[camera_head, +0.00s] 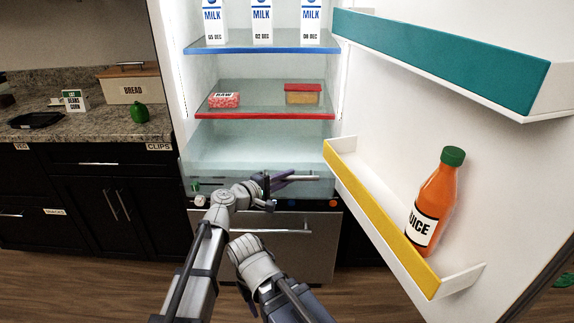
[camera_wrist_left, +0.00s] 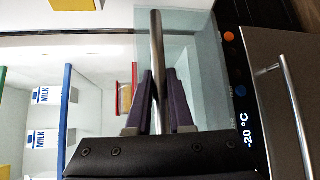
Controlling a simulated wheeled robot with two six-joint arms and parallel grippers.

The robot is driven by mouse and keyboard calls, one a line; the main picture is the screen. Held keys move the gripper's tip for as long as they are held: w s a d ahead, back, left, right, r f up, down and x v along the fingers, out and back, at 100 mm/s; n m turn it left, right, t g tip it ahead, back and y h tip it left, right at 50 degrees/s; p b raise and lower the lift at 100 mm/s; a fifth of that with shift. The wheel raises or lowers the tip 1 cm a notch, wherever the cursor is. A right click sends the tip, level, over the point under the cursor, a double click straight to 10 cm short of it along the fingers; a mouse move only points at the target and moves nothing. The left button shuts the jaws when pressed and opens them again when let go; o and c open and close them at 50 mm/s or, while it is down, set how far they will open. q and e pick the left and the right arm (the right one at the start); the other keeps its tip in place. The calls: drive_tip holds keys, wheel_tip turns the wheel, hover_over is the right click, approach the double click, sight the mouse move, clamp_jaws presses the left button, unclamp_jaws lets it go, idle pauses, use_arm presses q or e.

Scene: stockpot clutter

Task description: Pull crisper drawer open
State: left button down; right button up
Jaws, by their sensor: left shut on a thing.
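The crisper drawer (camera_head: 232,179) is a clear, pale bin at the bottom of the open fridge, below the red-edged shelf. Its grey bar handle (camera_wrist_left: 156,42) runs between the purple fingers of my left gripper (camera_wrist_left: 159,88) in the left wrist view. My left gripper (camera_head: 283,181) is shut on this handle at the drawer's front in the head view. The fingers and wrist hide part of the handle and drawer front. I cannot tell whether the drawer is slightly out. My right gripper is not in view.
The fridge door stands open at right, with a yellow-edged bin (camera_head: 380,215) holding a juice bottle (camera_head: 436,205). Below the crisper is a steel freezer drawer (camera_head: 318,262) with its own bar handle (camera_head: 265,231). A counter (camera_head: 70,128) stands at left.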

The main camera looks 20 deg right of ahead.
use_arm(q)
drive_tip(key=shift+s+a, duration=0.3)
drive_tip(key=shift+s, duration=0.6)
drive_tip(key=shift+s+a, duration=0.25)
drive_tip(key=shift+s, duration=0.65)
drive_tip(key=c, duration=0.8)
unclamp_jaws()
drive_tip(key=p+v, duration=0.1)
drive_tip(key=v, duration=0.6)
drive_tip(key=shift+s+a, duration=0.25)
drive_tip(key=shift+a, duration=0.1)
